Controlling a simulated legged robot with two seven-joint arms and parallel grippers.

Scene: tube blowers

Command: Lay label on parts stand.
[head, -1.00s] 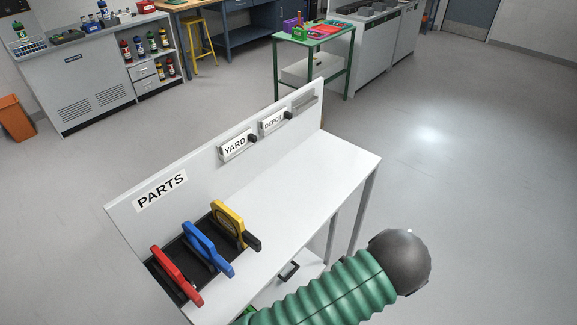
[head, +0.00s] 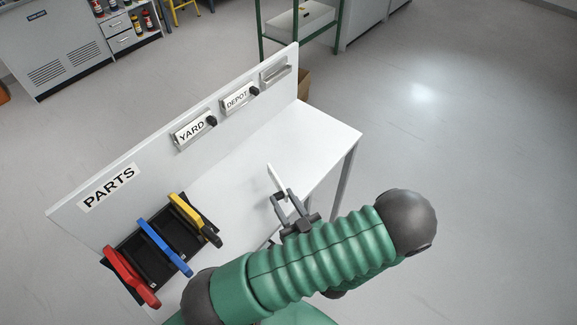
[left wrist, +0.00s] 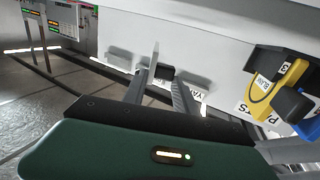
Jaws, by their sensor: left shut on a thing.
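The white parts stand (head: 215,195) has a flat top and an upright back board marked PARTS. My left gripper (head: 281,197) is over the right half of the top, shut on a thin white label (head: 275,179). The label points up from the fingers and is seen nearly edge-on; its face cannot be read. In the left wrist view the label (left wrist: 152,60) rises from my left gripper's fingers (left wrist: 160,92), in front of the stand. I cannot tell whether it touches the top. My right gripper is not in view.
The back board carries a YARD sign (head: 192,130), a DEPOT sign (head: 237,99) and an empty holder (head: 275,72). A black rack (head: 160,245) holds red, blue and yellow tools at the left. The top's right end is clear.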

